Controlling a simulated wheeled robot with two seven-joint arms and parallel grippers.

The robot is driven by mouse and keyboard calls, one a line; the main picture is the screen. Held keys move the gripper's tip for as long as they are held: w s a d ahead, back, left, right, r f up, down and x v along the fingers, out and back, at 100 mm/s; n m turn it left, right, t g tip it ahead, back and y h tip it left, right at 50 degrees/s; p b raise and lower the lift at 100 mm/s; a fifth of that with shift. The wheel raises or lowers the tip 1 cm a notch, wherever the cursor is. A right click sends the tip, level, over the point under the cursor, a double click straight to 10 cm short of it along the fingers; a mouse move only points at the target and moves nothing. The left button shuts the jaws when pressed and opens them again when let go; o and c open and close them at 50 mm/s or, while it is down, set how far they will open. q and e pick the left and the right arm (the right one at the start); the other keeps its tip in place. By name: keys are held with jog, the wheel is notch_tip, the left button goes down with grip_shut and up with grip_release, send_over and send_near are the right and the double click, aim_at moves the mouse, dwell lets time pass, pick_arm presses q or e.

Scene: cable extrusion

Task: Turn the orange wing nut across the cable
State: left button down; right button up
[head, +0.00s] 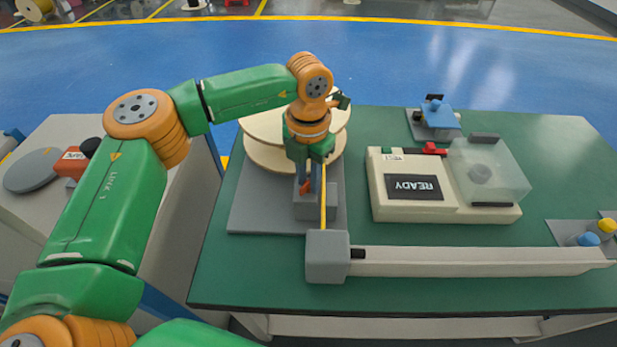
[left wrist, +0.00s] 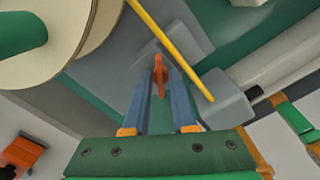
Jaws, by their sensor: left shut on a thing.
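The orange wing nut (head: 305,187) sits at the grey block (head: 311,207) by the wooden spool (head: 258,154). My left gripper (head: 308,186) reaches down from above with its blue fingers on either side of the nut. In the left wrist view the nut (left wrist: 159,75) shows between the fingertips (left wrist: 160,82), its long side running roughly up and down the picture. My left gripper is shut on it. The yellow cable (head: 323,200) passes just right of the nut to a grey box (head: 327,256); in the left wrist view it runs diagonally (left wrist: 172,48). My right gripper is out of view.
A beige machine marked READY (head: 385,211) with a clear cover (head: 487,172) stands right of the spool. A long beige channel (head: 480,262) runs right from the grey box. A blue-topped fixture (head: 440,116) stands behind. The green table (head: 262,292) is clear along its front edge.

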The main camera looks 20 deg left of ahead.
pick_arm(q)
jog(key=m, duration=0.5)
jog(key=shift+m, duration=0.3)
jog(key=m, duration=0.5)
jog(key=shift+m, duration=0.3)
jog(key=shift+r, duration=0.1)
jog(key=c, duration=0.7)
grip_release()
notch_tip(320, 180, up, 7)
jog(key=shift+b, duration=0.4)
